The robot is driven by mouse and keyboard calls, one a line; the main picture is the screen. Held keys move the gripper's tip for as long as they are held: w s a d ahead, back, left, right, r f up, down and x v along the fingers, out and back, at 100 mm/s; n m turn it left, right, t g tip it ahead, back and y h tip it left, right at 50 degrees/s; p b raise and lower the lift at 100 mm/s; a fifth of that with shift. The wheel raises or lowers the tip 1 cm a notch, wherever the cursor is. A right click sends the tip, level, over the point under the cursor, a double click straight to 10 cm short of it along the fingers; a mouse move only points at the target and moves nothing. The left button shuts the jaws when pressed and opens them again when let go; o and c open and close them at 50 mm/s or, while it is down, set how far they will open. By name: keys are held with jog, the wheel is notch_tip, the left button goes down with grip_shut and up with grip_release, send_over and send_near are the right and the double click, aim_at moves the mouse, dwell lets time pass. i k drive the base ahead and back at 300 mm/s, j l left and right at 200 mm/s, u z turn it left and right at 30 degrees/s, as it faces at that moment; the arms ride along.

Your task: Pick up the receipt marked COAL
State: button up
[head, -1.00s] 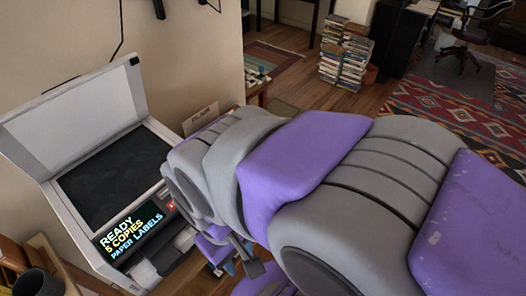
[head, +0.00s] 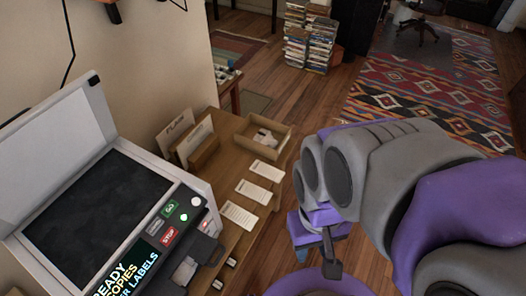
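Three white paper slips lie in a row along the right side of a wooden table (head: 233,145): a far slip (head: 267,170), a middle slip (head: 254,193) and a near slip (head: 239,216). Their print is too small to read, so I cannot tell which is marked COAL. My gripper (head: 318,250), at the end of my purple and grey arm, hangs over the floor to the right of the slips, apart from them. Its fingers are partly hidden and I cannot tell whether they are open or shut.
A copier (head: 97,205) with its lid up stands at the left. A wooden tray (head: 282,140) holding something whitish and a card holder (head: 205,153) are at the table's back. Book stacks (head: 310,40) stand on the floor beyond. Bare floor lies right of the table.

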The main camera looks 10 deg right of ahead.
aim_at(273, 173)
jog(key=l+u, duration=0.15)
jog(key=u, duration=0.35)
jog(key=i+l+u, duration=0.1)
jog(key=u, duration=0.35)
jog(key=l+u, duration=0.3)
jog(key=u, duration=0.2)
jog(key=l+u, duration=0.15)
jog(key=u, duration=0.35)
jog(key=k+l+u, duration=0.2)
jog(key=l, duration=0.3)
jog(key=k+l+u, duration=0.15)
jog(key=l, duration=0.35)
jog(key=k+l+u, duration=0.2)
jog(key=l, duration=0.25)
jog(key=k+l+u, duration=0.15)
jog(key=l, duration=0.25)
jog(key=k+l+u, duration=0.2)
jog(key=k+l, duration=0.5)
jog(key=l, duration=0.15)
